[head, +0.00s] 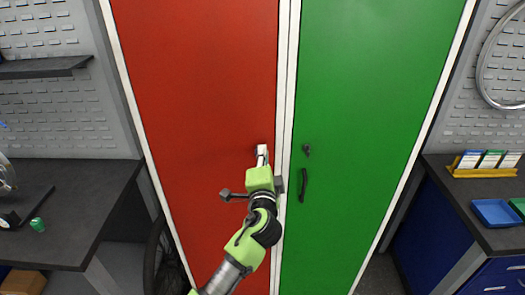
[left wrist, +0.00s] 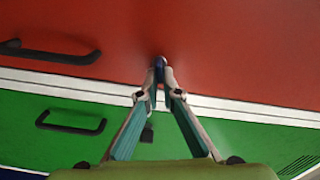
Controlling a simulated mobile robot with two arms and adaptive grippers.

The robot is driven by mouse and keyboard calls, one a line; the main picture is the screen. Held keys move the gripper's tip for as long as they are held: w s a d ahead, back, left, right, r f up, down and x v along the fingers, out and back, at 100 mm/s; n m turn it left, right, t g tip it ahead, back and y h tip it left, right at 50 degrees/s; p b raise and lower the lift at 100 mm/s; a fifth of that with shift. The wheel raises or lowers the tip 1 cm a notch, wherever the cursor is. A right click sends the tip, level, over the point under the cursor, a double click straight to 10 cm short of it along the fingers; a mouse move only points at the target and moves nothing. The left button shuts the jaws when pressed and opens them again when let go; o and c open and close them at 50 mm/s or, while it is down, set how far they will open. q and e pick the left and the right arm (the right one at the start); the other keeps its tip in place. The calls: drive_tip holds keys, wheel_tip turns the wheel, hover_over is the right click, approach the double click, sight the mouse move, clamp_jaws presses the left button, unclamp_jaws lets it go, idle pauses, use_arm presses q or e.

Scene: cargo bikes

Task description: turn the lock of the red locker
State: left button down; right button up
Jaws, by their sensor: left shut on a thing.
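The red locker (head: 200,80) stands in the middle left of the head view, its door shut. My left gripper (head: 262,150) reaches up to the right edge of this door. In the left wrist view, my left gripper (left wrist: 160,78) has its fingertips closed together on the small dark lock (left wrist: 159,62) of the red door. The fingers hide much of the lock, and I cannot tell how far it is turned. The red locker's black handle (left wrist: 50,52) shows at the left in the wrist view; my arm hides it in the head view. My right gripper is out of view.
A green locker (head: 370,80) adjoins on the right, with its own lock (head: 307,150) and black handle (head: 303,185). Dark workbenches stand on both sides, the right one (head: 480,215) holding blue trays (head: 495,213). A shelf (head: 45,66) is at upper left.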

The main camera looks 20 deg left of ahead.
use_arm(q)
drive_tip(key=shift+f+m+p, duration=0.1)
drive_tip(key=shift+m+p, duration=0.35)
drive_tip(key=shift+m, duration=0.85)
drive_tip(key=c, duration=2.2)
unclamp_jaws()
drive_tip(key=shift+f, duration=0.1)
drive_tip(key=shift+c, duration=0.2)
drive_tip(key=v, duration=1.2)
